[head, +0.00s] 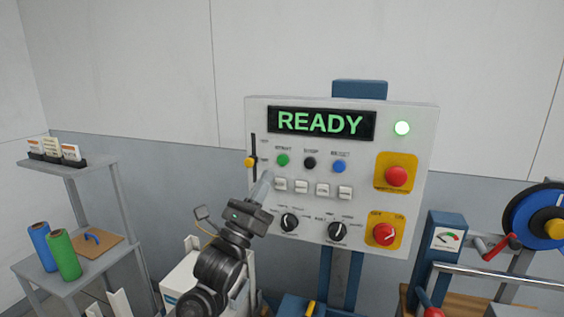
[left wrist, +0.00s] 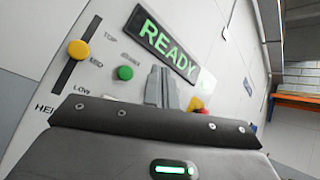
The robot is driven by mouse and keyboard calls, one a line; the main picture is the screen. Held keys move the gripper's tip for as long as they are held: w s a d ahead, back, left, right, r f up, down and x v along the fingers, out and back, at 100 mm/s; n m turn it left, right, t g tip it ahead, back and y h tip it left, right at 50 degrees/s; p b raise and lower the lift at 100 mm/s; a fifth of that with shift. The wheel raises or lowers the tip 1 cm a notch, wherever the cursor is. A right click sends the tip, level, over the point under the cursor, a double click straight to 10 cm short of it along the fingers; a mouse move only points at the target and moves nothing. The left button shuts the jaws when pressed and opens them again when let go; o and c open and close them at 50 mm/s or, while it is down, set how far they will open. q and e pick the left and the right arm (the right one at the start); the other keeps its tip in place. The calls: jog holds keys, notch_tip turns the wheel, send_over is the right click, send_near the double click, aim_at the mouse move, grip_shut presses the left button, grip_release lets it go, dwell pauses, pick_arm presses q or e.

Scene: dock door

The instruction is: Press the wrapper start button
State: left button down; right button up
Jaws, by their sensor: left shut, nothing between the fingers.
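The green start button (head: 283,160) is on the upper left of a pale control panel (head: 350,112), under a small label that looks like START. It also shows in the left wrist view (left wrist: 125,73). A black button (head: 310,163) and a blue button (head: 339,166) sit to its right. My left gripper (head: 266,178) is shut and empty, its fingers pointing at the panel, below and left of the green button in the head view. In the left wrist view its fingers (left wrist: 161,84) show right of the green button, apart from it in the picture. My right gripper is out of view.
The display (head: 321,123) reads READY, with a lit lamp (head: 402,128). A yellow-knobbed slider (head: 250,162), white keys (head: 301,187), dark dials (head: 338,231) and red knobs (head: 396,176) surround the buttons. A shelf (head: 70,170) stands left; a blue reel (head: 535,217) is right.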

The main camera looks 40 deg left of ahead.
aim_at(283, 160)
pick_arm(q)
jog(key=shift+w+a, duration=0.4)
jog(key=shift+w, duration=0.7)
jog(key=shift+w+a, duration=0.35)
jog(key=shift+w, duration=0.7)
jog(key=shift+w+a, duration=0.4)
jog(key=shift+w, duration=0.7)
jog(key=shift+w+b, duration=0.15)
jog(key=shift+b, duration=0.2)
jog(key=shift+w+a, duration=0.15)
jog(key=shift+w, duration=0.1)
jog(key=shift+w+a, duration=0.15)
jog(key=shift+w, duration=0.3)
jog(key=shift+s, duration=0.15)
jog(key=shift+s+d, duration=0.3)
jog(key=shift+s, duration=0.4)
